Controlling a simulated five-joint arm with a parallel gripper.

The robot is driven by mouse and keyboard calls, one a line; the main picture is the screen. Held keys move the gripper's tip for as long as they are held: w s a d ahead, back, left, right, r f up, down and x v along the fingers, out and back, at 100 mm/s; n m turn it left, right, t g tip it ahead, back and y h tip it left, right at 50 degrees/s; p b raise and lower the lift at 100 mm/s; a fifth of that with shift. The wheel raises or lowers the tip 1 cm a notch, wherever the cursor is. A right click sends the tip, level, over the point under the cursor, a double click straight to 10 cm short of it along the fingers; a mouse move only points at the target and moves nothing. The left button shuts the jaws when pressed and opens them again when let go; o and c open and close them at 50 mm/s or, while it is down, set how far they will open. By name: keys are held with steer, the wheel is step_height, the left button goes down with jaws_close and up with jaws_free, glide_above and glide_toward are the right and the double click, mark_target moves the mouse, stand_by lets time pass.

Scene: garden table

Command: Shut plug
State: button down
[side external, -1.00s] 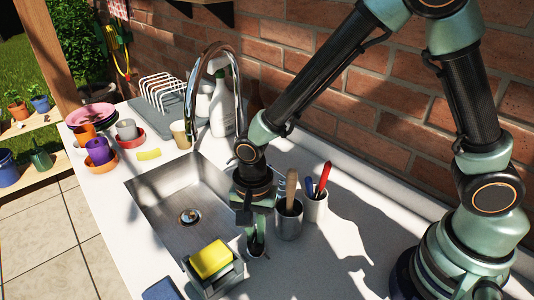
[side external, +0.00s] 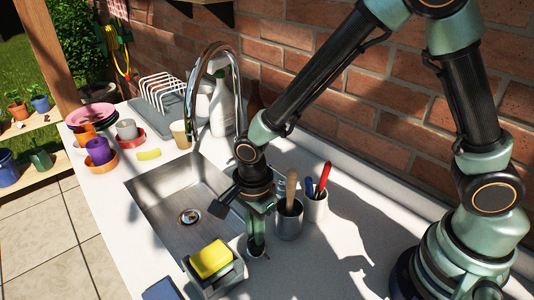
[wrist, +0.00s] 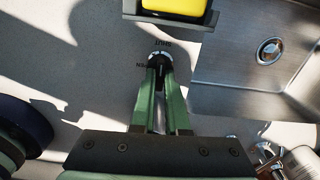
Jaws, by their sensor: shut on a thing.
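In the wrist view a small round knob (wrist: 160,57) with a pale top and dark body stands on the counter. Lettering reading SHUT is above it, and a partly covered word is at its left. My gripper (wrist: 160,72) points down with its green fingers closed around the knob, hiding much of it; where the knob points cannot be told. In the side view my gripper (side external: 256,247) is low at the counter beside the sink (side external: 165,200). The sink's round metal drain (side external: 190,216) also shows in the wrist view (wrist: 269,51); its plug height cannot be told.
A caddy (side external: 217,272) with a yellow sponge (side external: 211,258) stands close in front of my gripper. A metal cup (side external: 289,221) and a white cup (side external: 315,208) with utensils stand close to its right. The tap (side external: 236,95) rises behind the sink.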

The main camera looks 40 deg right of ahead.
stand_by(0.3)
steer(key=c, duration=0.9)
jaws_free()
steer(key=shift+r, duration=0.1)
step_height(320, 180, up, 12)
steer(key=s+d+r+n+t, duration=0.1)
steer(key=d+r+n+t, duration=0.1)
steer(key=d+n, duration=0.4)
steer(key=s+d+r+n+t, duration=0.1)
steer(key=d+r+n, duration=0.3)
steer(key=d+n, duration=0.1)
steer(key=s+d+r+n+t, duration=0.1)
steer(key=d+r+n+t, duration=0.1)
steer(key=d+n, duration=0.4)
steer(key=shift+s+d+r+n+t, duration=0.15)
steer(key=shift+d+r, duration=0.15)
steer(key=shift+d, duration=0.1)
steer(key=shift+s+d+r+n+t, duration=0.1)
steer(key=shift+d+r+n+t, duration=0.05)
steer(key=shift+d+r, duration=0.2)
